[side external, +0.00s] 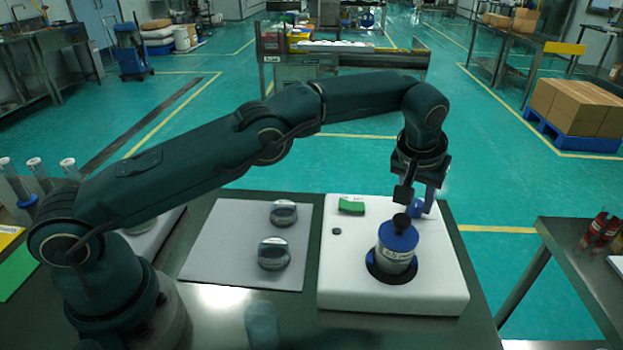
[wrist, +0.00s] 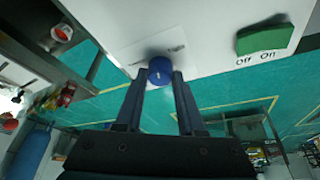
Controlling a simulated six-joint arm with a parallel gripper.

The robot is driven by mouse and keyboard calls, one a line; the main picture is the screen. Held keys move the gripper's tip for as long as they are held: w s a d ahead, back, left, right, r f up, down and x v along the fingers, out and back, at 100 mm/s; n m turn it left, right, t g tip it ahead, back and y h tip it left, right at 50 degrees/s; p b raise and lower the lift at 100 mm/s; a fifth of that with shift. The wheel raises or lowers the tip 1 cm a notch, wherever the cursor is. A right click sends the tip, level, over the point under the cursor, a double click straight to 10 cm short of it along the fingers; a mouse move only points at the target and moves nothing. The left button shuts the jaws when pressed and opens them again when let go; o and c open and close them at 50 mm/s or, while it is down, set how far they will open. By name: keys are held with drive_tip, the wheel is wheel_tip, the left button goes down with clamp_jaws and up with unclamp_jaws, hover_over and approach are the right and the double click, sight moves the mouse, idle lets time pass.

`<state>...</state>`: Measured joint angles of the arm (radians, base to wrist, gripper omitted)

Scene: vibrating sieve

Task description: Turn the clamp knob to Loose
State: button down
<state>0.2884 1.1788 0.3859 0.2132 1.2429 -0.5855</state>
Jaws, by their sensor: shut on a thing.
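The blue clamp knob (side external: 416,208) stands at the back of the white sieve base (side external: 345,275), behind the sieve jar. In the wrist view the knob (wrist: 160,70) is round, with a small light mark on its face. My gripper (side external: 417,197) comes down from above on the knob. In the wrist view the fingers of my gripper (wrist: 158,77) lie on either side of the knob, shut on it. Faint dark lettering beside the knob is too blurred to read, so its setting cannot be told.
A green rocker switch (wrist: 265,38), labelled Off and On, sits beside the knob. The sieve jar (side external: 396,255) with a blue lid stands in front of it. Two round metal pieces (side external: 283,213) (side external: 274,254) lie on the grey mat (side external: 225,245) to the left.

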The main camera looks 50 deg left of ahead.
idle(0.4)
drive_tip(key=c, duration=0.5)
unclamp_jaws()
drive_tip(key=shift+v, duration=2.55)
